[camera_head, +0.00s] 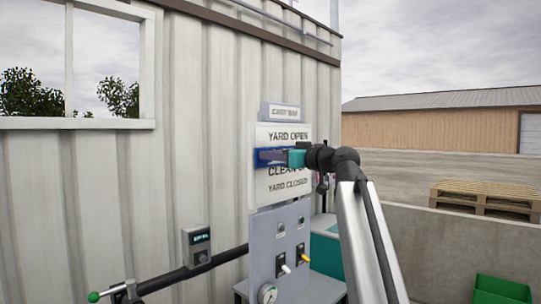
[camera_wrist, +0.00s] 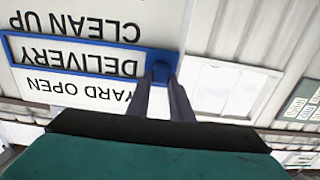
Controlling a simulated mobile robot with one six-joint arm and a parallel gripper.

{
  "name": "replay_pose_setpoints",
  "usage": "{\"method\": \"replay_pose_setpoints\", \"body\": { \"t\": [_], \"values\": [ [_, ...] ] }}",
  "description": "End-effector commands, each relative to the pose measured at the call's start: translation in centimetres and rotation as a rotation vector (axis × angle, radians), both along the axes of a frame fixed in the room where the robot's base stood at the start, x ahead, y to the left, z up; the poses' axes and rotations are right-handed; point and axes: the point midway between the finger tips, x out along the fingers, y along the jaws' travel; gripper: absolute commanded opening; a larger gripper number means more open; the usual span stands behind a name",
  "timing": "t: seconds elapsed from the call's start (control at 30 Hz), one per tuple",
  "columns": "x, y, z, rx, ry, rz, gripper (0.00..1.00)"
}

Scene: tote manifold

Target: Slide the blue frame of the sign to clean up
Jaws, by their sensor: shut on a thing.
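The white sign board (camera_head: 290,134) stands upright on the grey panel and lists YARD OPEN, CLEAN UP and YARD CLOSED in the head view. The blue frame (camera_head: 260,157) sits between YARD OPEN and CLEAN UP. In the wrist view, which is upside down, the blue frame (camera_wrist: 80,71) surrounds the word DELIVERY. My gripper (camera_wrist: 162,80) is shut on the blue tab at the frame's end.
Below the sign, the grey panel (camera_head: 262,240) carries a gauge (camera_head: 267,294), and white and yellow levers (camera_head: 303,256). A small display box (camera_head: 197,245) and a green-knobbed lever (camera_head: 94,297) are at left. A concrete wall (camera_head: 445,245) and wooden pallet (camera_head: 487,199) are at right.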

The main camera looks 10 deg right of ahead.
Motion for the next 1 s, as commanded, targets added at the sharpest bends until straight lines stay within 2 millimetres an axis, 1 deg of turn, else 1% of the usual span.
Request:
{"method": "replay_pose_setpoints", "body": {
  "t": [0.03,0.4,0.57,0.87,0.9,1.0],
  "values": [
    [-0.1,0.1,-1.0,0.001,0.001,0.003,0.00],
    [-0.1,0.1,-4.5,-0.001,0.001,0.003,0.00],
    [-0.1,0.1,-5.1,-0.001,0.001,0.003,0.00],
    [-0.1,0.1,-5.0,-0.001,0.001,0.003,0.00],
    [-0.1,0.1,-5.0,-0.001,0.001,0.003,0.23],
    [0.0,0.1,-5.0,-0.001,0.001,0.003,0.39]
  ]
}}
